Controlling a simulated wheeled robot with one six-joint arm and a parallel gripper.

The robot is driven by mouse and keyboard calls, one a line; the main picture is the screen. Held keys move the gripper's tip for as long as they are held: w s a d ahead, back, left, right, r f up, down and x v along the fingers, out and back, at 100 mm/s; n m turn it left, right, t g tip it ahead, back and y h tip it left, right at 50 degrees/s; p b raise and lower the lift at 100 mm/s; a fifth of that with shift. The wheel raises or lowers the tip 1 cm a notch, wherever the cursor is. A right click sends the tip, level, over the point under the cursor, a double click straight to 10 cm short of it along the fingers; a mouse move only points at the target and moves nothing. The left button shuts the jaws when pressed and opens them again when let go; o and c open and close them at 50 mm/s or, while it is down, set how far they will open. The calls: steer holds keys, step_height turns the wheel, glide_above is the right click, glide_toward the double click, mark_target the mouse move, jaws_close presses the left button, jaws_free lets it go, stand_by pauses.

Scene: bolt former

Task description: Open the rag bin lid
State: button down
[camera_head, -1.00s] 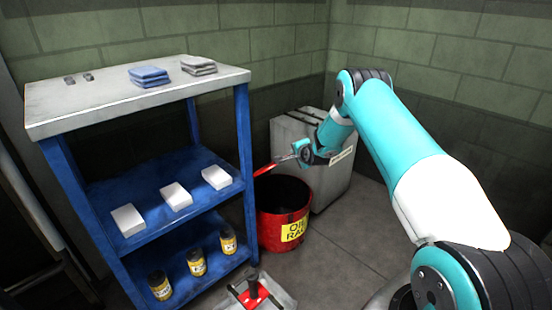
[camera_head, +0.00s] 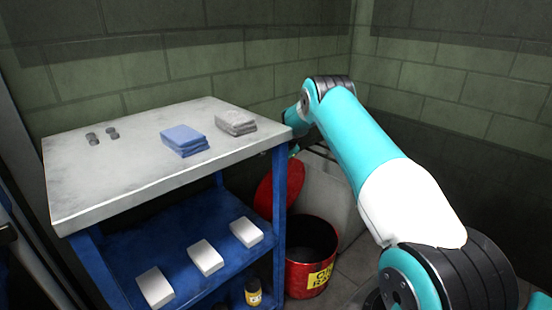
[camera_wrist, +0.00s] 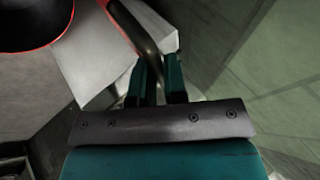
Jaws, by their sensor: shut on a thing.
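The red rag bin (camera_head: 306,287) stands on the floor to the right of the blue shelf, with a yellow label on its front. Its dark inside shows in the head view, and its rim and inside show at the top left of the wrist view (camera_wrist: 35,22). The round red lid (camera_head: 282,187) is tilted steeply up at the back left of the bin, partly hidden by a shelf post. In the head view my gripper (camera_head: 294,151) is at the lid's top, partly hidden.
The blue shelf unit (camera_head: 279,200) with a grey top (camera_head: 120,165) stands close left of the lid. Folded blue cloths (camera_head: 184,139) and grey cloths (camera_head: 236,122) lie on top. A pale box (camera_head: 335,190) stands behind the bin. Walls close in behind and right.

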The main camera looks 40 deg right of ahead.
steer(key=shift+w+d+r, duration=0.15)
steer(key=shift+w+d, duration=0.2)
steer(key=shift+w, duration=0.3)
steer(key=c, duration=1.2)
jaws_free()
steer(key=shift+o, duration=0.2)
steer(key=shift+a, duration=0.3)
steer(key=p+v, duration=0.2)
steer(key=v, duration=0.9)
steer(key=shift+s+a+r, duration=0.2)
steer(key=shift+s+r, duration=0.05)
steer(key=shift+r, duration=0.05)
steer(key=shift+s, duration=0.1)
